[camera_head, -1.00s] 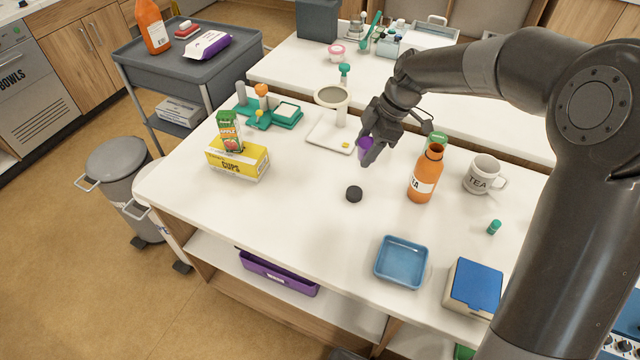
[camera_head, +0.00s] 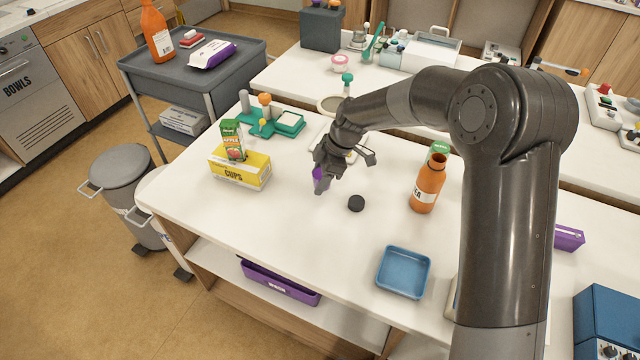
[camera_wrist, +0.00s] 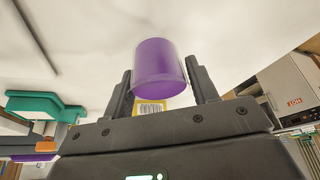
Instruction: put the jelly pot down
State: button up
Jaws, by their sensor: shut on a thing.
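The purple jelly pot (camera_wrist: 160,70) is held between the two fingers of my gripper in the wrist view. In the head view my gripper (camera_head: 321,180) is shut on the jelly pot (camera_head: 318,174), of which only a small purple part shows. It is over the white table (camera_head: 285,215), between the yellow cups box and a black round lid. Whether the pot touches the table I cannot tell.
A yellow cups box (camera_head: 238,168) with an apple juice carton (camera_head: 233,140) stands to the left. A black lid (camera_head: 356,203), an orange bottle (camera_head: 427,185) and a blue tray (camera_head: 403,272) are to the right. The table's front-left area is clear.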

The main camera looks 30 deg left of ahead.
jog(key=shift+f, duration=1.5)
jog(key=o, duration=1)
jog(key=shift+f, duration=0.15)
jog(key=v, duration=1.2)
jog(key=shift+r, duration=0.25)
